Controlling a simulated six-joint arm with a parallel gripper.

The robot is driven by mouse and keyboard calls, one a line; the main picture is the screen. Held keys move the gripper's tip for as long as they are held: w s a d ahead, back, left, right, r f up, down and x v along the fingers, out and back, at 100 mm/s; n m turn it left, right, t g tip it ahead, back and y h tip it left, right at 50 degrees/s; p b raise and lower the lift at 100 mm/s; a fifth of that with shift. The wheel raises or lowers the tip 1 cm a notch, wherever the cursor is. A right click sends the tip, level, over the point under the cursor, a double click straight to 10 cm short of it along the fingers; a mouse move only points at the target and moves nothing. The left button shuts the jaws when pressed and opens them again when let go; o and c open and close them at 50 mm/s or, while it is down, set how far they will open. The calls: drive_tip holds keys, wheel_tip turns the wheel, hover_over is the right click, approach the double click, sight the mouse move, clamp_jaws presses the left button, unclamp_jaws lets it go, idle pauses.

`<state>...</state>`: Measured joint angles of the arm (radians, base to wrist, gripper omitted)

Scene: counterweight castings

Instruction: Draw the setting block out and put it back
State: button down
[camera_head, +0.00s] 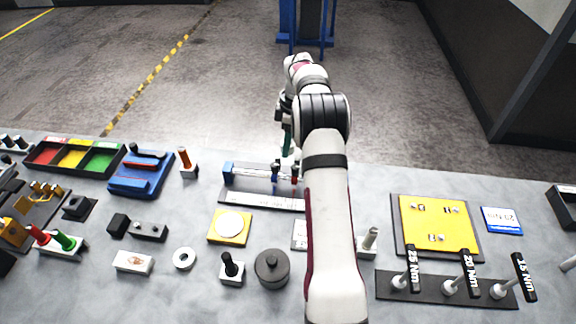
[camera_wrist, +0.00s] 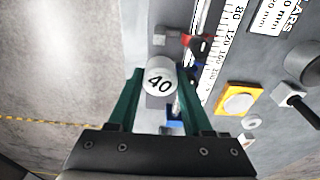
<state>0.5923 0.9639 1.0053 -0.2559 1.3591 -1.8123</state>
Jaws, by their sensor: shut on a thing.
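My gripper (camera_wrist: 160,74) has green fingers closed on the sides of a pale round-topped block marked 40 (camera_wrist: 159,82), which I take as the setting block. In the head view my gripper (camera_head: 288,142) is at the back edge of the bench, behind the slide gauge, partly hidden by my arm. The gauge (camera_head: 250,174) has a blue end, a rail and blue and red sliders, with a ruled scale (camera_head: 262,198) in front. The scale (camera_wrist: 210,50) also shows in the wrist view. I cannot tell whether the block touches the gauge.
A yellow board (camera_head: 437,226) and torque drivers (camera_head: 449,287) lie to the right. Open floor lies behind the bench.

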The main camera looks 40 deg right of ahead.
hover_over(272, 228)
drive_tip(key=shift+s+d, duration=0.1)
drive_tip(key=shift+s, duration=0.05)
idle(1.5)
drive_tip(key=shift+f, duration=4.7)
drive_tip(key=shift+f, duration=0.3)
drive_tip(key=shift+c, duration=2.4)
unclamp_jaws()
wheel_tip(272, 228, up, 8)
